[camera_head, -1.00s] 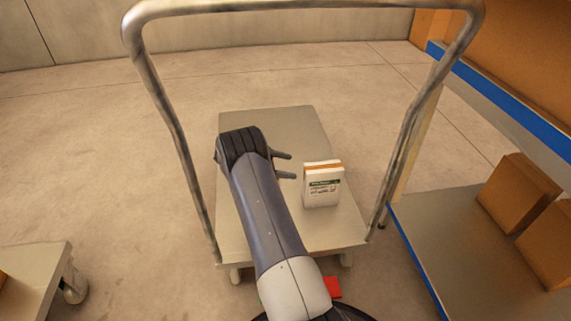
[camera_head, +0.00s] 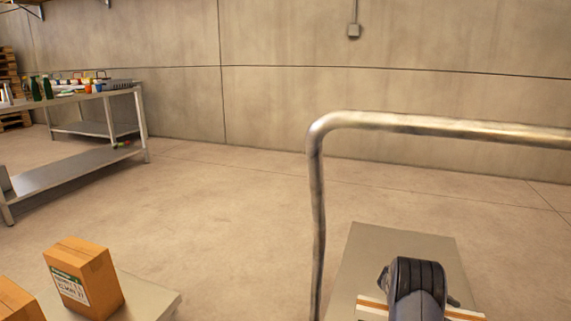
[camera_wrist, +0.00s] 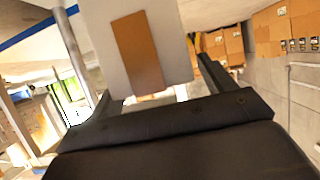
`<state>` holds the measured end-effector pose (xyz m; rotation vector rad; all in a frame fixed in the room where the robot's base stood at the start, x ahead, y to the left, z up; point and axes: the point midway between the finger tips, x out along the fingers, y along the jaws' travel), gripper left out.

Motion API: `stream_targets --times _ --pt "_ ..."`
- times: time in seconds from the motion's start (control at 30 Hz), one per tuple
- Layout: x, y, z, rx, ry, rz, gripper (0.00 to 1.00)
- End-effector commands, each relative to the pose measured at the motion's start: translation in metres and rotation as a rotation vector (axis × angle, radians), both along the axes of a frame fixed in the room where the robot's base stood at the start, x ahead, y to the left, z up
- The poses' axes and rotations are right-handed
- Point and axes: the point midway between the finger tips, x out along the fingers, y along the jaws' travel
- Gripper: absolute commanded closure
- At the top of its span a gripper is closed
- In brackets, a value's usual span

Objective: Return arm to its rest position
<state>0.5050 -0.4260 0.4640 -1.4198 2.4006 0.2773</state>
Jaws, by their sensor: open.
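My gripper (camera_wrist: 152,88) is open in the wrist view, with its dark fingers spread at left and right. A white box with an orange-brown band (camera_wrist: 140,50) is just ahead of it, near the space between the fingers; I cannot tell whether they touch. In the head view my arm's dark end is at the lower right, over the grey trailer deck (camera_head: 385,245), and a dark finger of my gripper (camera_head: 453,301) shows beside it. White and orange edges of the box (camera_head: 371,306) show on both sides of the arm. The rest of the box is hidden.
The trailer's metal handle (camera_head: 318,205) rises left of my arm. A cardboard carton (camera_head: 85,279) stands on a pale platform (camera_head: 148,299) at lower left. A metal workbench (camera_head: 75,180) with bottles is at far left. Open floor lies between.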

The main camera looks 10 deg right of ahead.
Motion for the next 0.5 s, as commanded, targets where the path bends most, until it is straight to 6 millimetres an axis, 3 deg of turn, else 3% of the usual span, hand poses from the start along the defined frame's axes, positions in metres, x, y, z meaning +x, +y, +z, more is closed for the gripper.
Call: stream_targets --times 0.13,0.5 --pt "-0.0006 0.0003 0.0098 0.001 0.002 -0.001 0.22" --pt "-0.0005 0.0004 0.0101 0.002 0.003 -0.001 0.22"
